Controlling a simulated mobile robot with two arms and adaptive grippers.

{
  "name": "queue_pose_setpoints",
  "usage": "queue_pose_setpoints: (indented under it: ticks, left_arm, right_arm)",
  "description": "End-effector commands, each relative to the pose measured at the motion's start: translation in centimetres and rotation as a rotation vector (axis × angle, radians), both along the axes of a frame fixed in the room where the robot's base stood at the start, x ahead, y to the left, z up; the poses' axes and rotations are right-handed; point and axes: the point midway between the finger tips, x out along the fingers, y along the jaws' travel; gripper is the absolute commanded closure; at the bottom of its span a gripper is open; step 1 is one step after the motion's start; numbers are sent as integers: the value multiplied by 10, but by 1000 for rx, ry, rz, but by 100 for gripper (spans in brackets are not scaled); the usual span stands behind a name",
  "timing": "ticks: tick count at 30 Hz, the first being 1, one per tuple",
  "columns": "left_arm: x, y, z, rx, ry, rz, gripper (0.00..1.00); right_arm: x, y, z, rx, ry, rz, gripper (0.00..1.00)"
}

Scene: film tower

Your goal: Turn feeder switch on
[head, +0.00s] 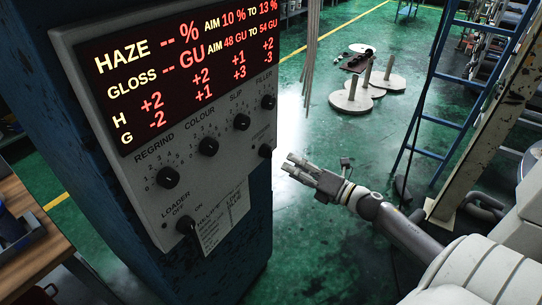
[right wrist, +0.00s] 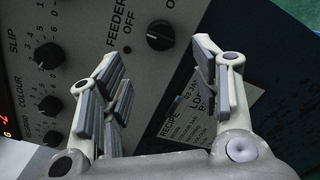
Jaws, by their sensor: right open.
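The feeder switch (right wrist: 161,35) is a dark round knob with a pale pointer line, in the upper middle of the right wrist view. The word FEEDER and an OFF mark show beside it; its ON mark is not visible. In the head view the feeder switch (head: 265,150) is the small dark knob at the panel's right edge. My right gripper (head: 294,166) is open and empty, to the right of the panel and near the switch. In the right wrist view its fingers (right wrist: 164,75) frame the panel, with the knob beyond them; no contact shows. My left gripper is not in view.
The grey panel (head: 140,170) carries a red display, several dials and a loader switch (head: 187,224). A recipe card (right wrist: 190,110) is beside the feeder switch. A blue ladder (head: 443,75) stands to the right. A wooden bench (head: 30,255) is at lower left.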

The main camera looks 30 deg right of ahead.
Motion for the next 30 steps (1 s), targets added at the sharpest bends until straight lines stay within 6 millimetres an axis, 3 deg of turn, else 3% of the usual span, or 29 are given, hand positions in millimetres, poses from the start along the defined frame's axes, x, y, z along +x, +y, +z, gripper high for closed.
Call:
queue_pose_setpoints:
  ticks: [9, 15, 30]
  left_arm:
    - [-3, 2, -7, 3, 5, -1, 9]
    - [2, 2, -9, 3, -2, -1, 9]
    - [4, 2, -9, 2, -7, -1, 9]
  right_arm:
    - [52, 16, 0, 2, -2, -2, 43]
    - [75, 24, 0, 3, 0, -4, 43]
    - [86, 28, -1, 4, 2, -4, 43]
